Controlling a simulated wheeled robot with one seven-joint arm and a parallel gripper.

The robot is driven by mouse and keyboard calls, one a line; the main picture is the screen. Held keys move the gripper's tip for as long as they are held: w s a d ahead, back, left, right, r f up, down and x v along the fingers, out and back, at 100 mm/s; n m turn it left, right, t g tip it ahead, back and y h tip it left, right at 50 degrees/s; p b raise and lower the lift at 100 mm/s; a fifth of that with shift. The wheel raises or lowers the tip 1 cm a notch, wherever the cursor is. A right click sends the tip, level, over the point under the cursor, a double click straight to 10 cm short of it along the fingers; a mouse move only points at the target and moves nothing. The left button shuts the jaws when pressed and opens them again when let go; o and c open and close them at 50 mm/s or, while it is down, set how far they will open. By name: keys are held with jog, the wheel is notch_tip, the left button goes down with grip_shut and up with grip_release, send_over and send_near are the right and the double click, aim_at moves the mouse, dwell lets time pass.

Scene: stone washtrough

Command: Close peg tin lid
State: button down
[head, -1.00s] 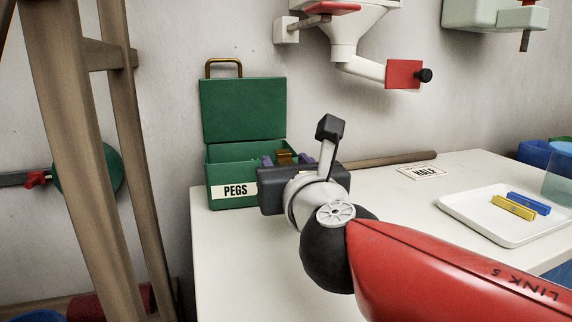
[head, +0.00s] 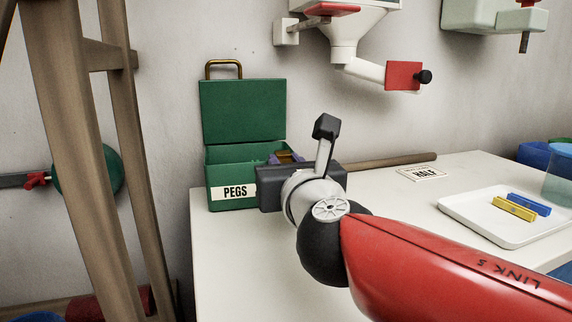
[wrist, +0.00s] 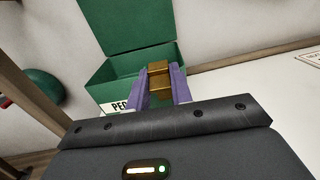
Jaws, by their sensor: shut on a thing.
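The green peg tin (head: 232,190), labelled PEGS, stands on the white worktop against the wall in the head view. Its lid (head: 243,110) is open and upright at the back, with a brass handle (head: 224,63) on its top edge. In the wrist view the tin (wrist: 118,92) and its raised lid (wrist: 123,22) are ahead. My gripper (wrist: 159,80) has purple fingers shut on a brass-coloured block (wrist: 159,68) at the tin's right side. In the head view my gripper (head: 285,158) partly hides the tin's right end. Whether the block touches the tin is unclear.
A wooden rod (head: 395,160) lies on the worktop behind my gripper, beside a HALF card (head: 422,174). A wooden frame (head: 75,140) stands left of the worktop.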

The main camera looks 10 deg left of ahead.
jog(key=f+b, duration=0.1)
jog(key=b, duration=0.3)
jog(key=shift+s+d+t, duration=0.1)
jog(key=shift+t, duration=0.2)
jog(key=shift+y+b, duration=0.3)
jog(key=shift+b, duration=0.35)
jog(key=shift+s+r+t+b, duration=0.15)
jog(key=shift+t+b, duration=0.15)
jog(key=shift+b, duration=0.25)
jog(key=shift+r, duration=0.15)
jog(key=c, duration=1.2)
grip_release()
jog(key=shift+c, duration=0.2)
jog(key=shift+d, duration=0.1)
jog(key=p+v, duration=0.1)
jog(key=v, duration=0.6)
jog(key=shift+s+d, duration=0.15)
jog(key=shift+s, duration=0.2)
